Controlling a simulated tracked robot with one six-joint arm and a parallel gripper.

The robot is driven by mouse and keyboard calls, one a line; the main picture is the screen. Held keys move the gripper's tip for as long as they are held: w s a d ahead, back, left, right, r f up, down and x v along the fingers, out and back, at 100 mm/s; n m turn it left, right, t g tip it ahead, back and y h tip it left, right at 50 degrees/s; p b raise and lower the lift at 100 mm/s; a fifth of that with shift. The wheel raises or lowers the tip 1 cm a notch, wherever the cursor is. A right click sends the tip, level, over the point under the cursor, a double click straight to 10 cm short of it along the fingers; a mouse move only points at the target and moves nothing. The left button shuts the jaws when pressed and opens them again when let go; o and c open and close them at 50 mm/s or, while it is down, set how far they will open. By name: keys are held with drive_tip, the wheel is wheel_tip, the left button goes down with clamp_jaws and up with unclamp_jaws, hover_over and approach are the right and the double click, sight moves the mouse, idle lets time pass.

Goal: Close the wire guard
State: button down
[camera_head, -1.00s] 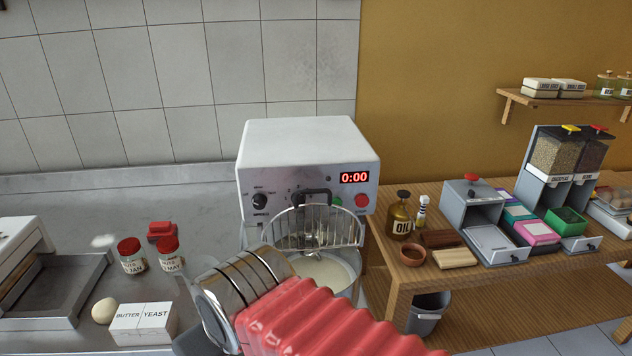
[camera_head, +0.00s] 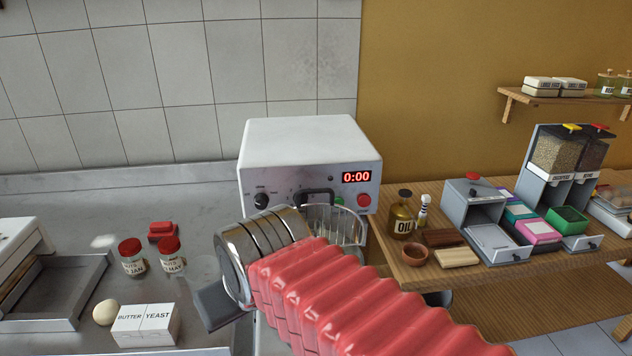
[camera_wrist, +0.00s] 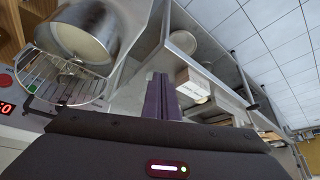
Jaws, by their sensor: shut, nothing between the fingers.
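The wire guard (camera_head: 338,222) is a pale wire half-hoop with bars on the front of the white mixer (camera_head: 300,150). It stands up before the lower control panel, its left part hidden behind my arm. In the wrist view the guard (camera_wrist: 62,82) stands out between the panel and the steel bowl (camera_wrist: 92,30), leaving much of the bowl's opening uncovered. My gripper (camera_wrist: 161,80) is shut and empty, its dark fingers to the right of the guard and apart from it. In the head view my arm hides the bowl and the fingertips.
A butter and yeast box (camera_head: 145,325), an egg (camera_head: 105,312) and red-lidded jars (camera_head: 132,257) stand on the left counter. An oil bottle (camera_head: 402,215) and a small bowl (camera_head: 415,254) stand on the wooden table (camera_head: 398,276) to the right. The counter behind the jars is mostly clear.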

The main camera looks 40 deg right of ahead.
drive_tip(key=w+d+r+m+h, duration=0.1)
drive_tip(key=w+d+r+m, duration=0.1)
drive_tip(key=d, duration=0.8)
drive_tip(key=w+d+r+m+h, duration=0.1)
drive_tip(key=w+d+r, duration=0.4)
drive_tip(key=d, duration=0.5)
drive_tip(key=w+d+r+m+h, duration=0.2)
drive_tip(key=w+d+r+m, duration=0.1)
drive_tip(key=w+d, duration=0.4)
drive_tip(key=d, duration=0.3)
drive_tip(key=shift+w+d+r+t, duration=0.15)
drive_tip(key=shift+d+t, duration=0.15)
drive_tip(key=shift+d, duration=0.05)
drive_tip(key=shift+x, duration=5)
drive_tip(key=shift+s, duration=0.2)
